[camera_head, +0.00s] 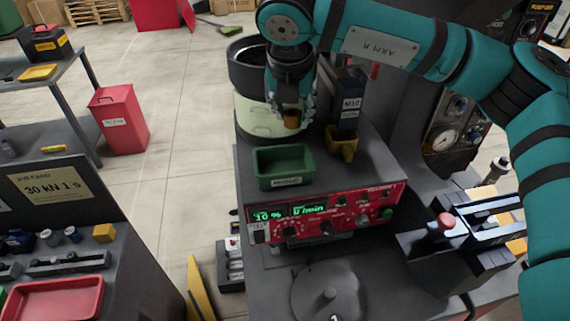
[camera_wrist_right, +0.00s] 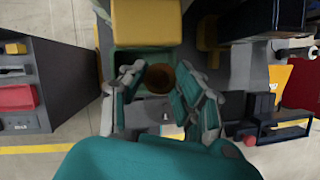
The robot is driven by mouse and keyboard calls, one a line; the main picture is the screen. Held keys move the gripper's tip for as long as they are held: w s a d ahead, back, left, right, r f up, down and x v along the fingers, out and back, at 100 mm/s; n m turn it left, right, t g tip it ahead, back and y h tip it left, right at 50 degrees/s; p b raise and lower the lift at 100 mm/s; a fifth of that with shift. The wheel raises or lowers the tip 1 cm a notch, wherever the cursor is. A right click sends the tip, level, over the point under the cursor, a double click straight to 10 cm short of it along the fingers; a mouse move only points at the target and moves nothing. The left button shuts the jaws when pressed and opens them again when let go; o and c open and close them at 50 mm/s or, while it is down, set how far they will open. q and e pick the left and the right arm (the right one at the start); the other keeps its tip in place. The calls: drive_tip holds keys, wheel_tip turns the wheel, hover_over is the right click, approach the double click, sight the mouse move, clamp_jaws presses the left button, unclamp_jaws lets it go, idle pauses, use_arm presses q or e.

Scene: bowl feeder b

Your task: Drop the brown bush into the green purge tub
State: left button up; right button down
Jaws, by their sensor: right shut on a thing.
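The brown bush (camera_head: 291,119) is held between the fingertips of my right gripper (camera_head: 290,112), which points down. In the right wrist view the bush (camera_wrist_right: 160,78) shows as a dark round shape between the two fingers (camera_wrist_right: 158,85). The green purge tub (camera_head: 283,181) stands on top of the dark machine cabinet, just above the red control panel. The bush is above and behind the tub in the head view, apart from it. The visible tub floor looks bare. My left gripper is not in view.
A pale green bowl feeder (camera_head: 257,117) with a black rim stands behind my right gripper. A yellow chute (camera_head: 343,147) under a dark box (camera_head: 350,98) is right of the tub. The red panel (camera_head: 330,216) is in front of it.

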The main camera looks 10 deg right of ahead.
wheel_tip(320, 180, down, 3)
drive_tip(key=shift+s+f+b, duration=0.15)
drive_tip(key=shift+b, duration=0.3)
drive_tip(key=shift+w+f, duration=0.2)
drive_tip(key=shift+f, duration=0.5)
drive_tip(key=c, duration=1.3)
unclamp_jaws()
drive_tip(key=o, duration=0.4)
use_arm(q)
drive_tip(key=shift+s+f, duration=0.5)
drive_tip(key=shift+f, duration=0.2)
use_arm(e)
approach(292, 127)
drive_tip(key=shift+w, duration=0.35)
